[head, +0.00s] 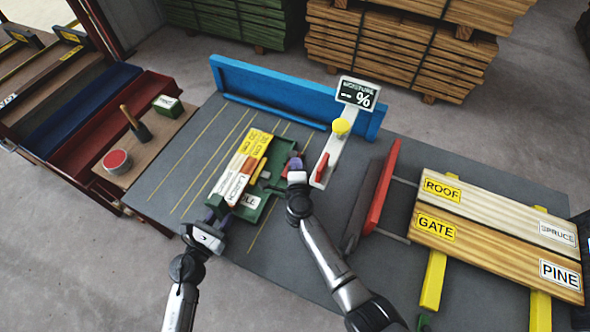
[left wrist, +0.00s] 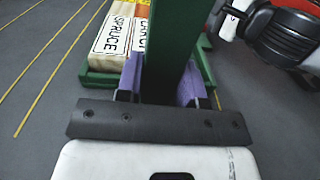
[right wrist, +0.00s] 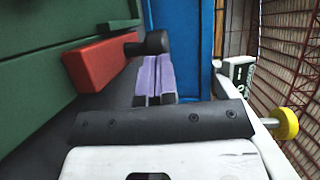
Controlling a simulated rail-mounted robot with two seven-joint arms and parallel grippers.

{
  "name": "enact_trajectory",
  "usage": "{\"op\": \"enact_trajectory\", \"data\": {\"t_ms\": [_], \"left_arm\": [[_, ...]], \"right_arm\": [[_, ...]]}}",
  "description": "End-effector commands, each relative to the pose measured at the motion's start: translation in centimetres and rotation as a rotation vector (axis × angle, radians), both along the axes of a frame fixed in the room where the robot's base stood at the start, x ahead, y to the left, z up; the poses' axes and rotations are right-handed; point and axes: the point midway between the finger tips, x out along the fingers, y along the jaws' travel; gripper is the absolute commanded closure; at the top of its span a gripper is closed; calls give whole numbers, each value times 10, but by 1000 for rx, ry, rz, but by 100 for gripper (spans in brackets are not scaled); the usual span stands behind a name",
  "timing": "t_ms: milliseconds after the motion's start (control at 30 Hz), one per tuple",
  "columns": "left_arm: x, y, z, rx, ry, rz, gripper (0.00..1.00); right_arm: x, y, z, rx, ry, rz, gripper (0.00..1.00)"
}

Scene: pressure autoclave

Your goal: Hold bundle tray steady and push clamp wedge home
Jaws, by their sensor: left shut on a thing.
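The green bundle tray (head: 250,213) lies on the grey table with labelled wood pieces (head: 244,165) in it. My left gripper (head: 213,218) is shut on a green upright part of the tray (left wrist: 174,50) at its near left end, with a purple pad on each side. The red clamp wedge (right wrist: 100,62), with a black knob (right wrist: 155,42), sits against the tray's green wall in the right wrist view. My right gripper (right wrist: 160,80) is shut and empty, its purple fingertips (head: 296,163) close to the knob. I cannot tell whether they touch it.
A white meter post with a yellow knob (head: 341,126) stands right of my right gripper. A blue fence (head: 290,95) runs along the back. A red-edged guide (head: 383,185) and ROOF and GATE boards (head: 495,225) lie right. A mallet (head: 138,126) stands left.

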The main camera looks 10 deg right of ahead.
Motion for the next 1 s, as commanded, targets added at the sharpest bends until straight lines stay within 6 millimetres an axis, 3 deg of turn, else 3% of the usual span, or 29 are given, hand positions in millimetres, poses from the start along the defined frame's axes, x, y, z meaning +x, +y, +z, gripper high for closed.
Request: {"op": "enact_trajectory", "data": {"t_ms": [200, 367, 1000], "left_arm": [[-1, 4, -1, 3, 3, 4, 100], [-1, 3, -2, 4, 4, 4, 100], [-1, 1, -2, 2, 3, 0, 100]], "right_arm": [[0, -7, 0, -4, -1, -14, 100], [-12, -4, 0, 1, 1, -10, 100], [-121, 11, 12, 0, 0, -1, 100]]}}
